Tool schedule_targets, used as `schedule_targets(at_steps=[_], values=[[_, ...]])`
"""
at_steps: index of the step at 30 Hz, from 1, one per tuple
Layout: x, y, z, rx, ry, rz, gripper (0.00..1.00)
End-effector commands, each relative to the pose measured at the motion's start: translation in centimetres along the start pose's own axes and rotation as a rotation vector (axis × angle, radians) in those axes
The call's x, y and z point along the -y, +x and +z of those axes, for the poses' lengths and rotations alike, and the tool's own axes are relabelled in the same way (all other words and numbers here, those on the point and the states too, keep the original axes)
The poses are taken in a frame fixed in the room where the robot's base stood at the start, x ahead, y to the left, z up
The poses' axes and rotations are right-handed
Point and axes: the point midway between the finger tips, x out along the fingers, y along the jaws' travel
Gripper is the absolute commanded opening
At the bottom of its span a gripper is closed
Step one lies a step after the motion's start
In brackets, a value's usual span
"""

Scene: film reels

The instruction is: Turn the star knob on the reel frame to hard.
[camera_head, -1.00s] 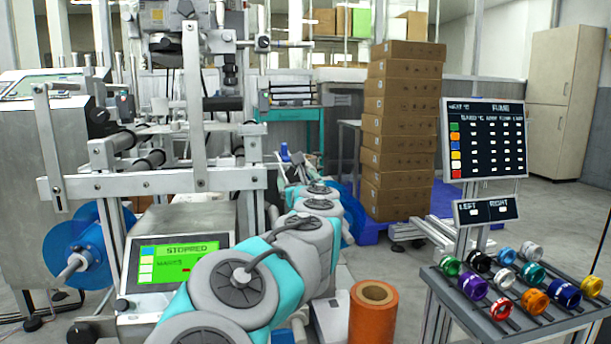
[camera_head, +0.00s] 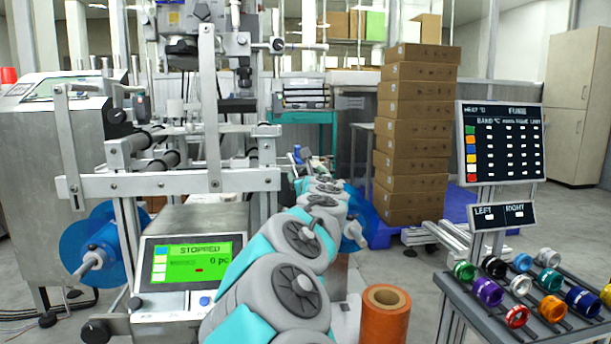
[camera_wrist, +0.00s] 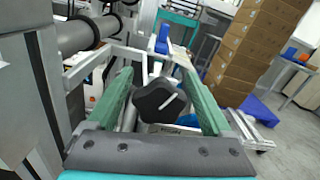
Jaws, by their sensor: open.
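The black star knob (camera_wrist: 158,100) shows in the wrist view, with a white line on its face slanting up to the right. My gripper (camera_wrist: 155,78) is open. Its two green fingers reach forward on the left and right of the knob, which sits between them. I cannot tell whether either finger touches it. No "hard" marking is readable. The reel frame (camera_head: 170,184) shows at the left of the head view, with a metal bar and rollers. In that view my own arm stretches away and my gripper and the knob cannot be made out.
A display reading STOPPED (camera_head: 190,263) stands below the frame. A blue reel (camera_head: 92,245) is at left. Grey floor is open at far right.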

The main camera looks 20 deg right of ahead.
Motion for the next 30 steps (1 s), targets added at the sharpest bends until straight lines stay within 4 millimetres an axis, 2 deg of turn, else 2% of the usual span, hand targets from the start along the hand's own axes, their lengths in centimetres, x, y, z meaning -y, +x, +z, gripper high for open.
schedule_targets(at_steps=[6, 27, 28, 30], values=[[-0.03, -0.01, 0.03, 0.001, 0.0, 0.001, 0.82], [-0.06, -0.02, 0.05, 0.001, 0.0, 0.001, 0.04], [-0.06, -0.02, 0.05, 0.001, 0.0, 0.001, 0.0], [-0.07, -0.02, 0.06, 0.001, 0.001, 0.001, 0.0]])
